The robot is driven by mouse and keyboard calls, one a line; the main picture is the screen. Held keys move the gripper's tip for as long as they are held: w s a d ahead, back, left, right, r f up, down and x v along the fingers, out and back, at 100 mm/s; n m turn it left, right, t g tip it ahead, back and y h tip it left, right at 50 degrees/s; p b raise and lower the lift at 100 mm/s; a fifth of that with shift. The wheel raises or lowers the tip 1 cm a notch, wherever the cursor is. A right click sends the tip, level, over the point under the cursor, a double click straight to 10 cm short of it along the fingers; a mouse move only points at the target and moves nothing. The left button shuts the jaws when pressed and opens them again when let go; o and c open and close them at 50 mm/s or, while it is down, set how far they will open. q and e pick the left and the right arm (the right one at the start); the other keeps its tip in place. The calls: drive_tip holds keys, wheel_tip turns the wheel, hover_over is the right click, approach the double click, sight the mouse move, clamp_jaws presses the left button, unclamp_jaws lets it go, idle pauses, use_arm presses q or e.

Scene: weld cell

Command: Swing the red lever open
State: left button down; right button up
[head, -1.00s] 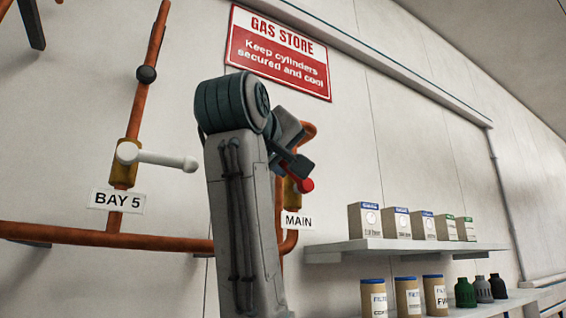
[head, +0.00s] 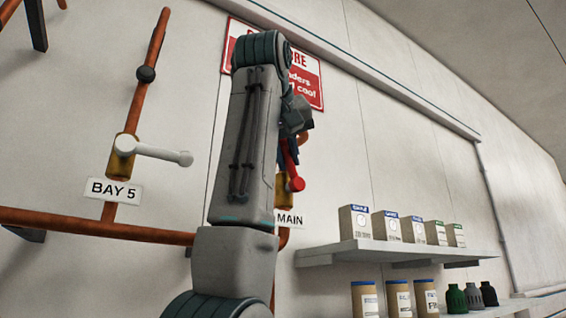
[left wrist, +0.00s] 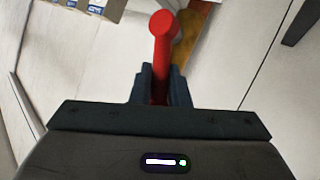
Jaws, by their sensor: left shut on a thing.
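The red lever (head: 292,168) is on the brass valve body (head: 284,188) above the MAIN label (head: 289,219). In the head view it now stands steeply, running up and to the left from its round end knob. My left gripper (head: 288,147) is shut on it, partly hidden behind my own arm. In the left wrist view the red lever (left wrist: 162,55) lies between the two dark fingers (left wrist: 161,88) of my left gripper, with its knob beyond the fingertips. My right gripper is not in view.
A white lever (head: 155,151) on the BAY 5 pipe is at left. A shelf (head: 400,250) with several boxes is at right, with canisters below. The red GAS STORE sign (head: 308,85) is behind my arm. Copper pipes (head: 90,228) run along the wall.

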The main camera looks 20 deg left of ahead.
use_arm(q)
drive_tip(key=shift+w+d+r+g, duration=0.1)
drive_tip(key=shift+w+d+g, duration=0.05)
drive_tip(key=shift+g, duration=0.15)
idle(0.4)
drive_tip(key=c, duration=1.4)
unclamp_jaws()
drive_tip(key=shift+w, duration=0.1)
drive_tip(key=shift+s+r+b, duration=0.2)
drive_tip(key=shift+s+b, duration=0.4)
drive_tip(key=shift+s, duration=0.1)
drive_tip(key=b+v, duration=0.1)
drive_tip(key=v, duration=0.8)
drive_tip(key=shift+s+d+r+b, duration=0.1)
drive_tip(key=shift+d+b, duration=0.05)
drive_tip(key=shift+b, duration=0.15)
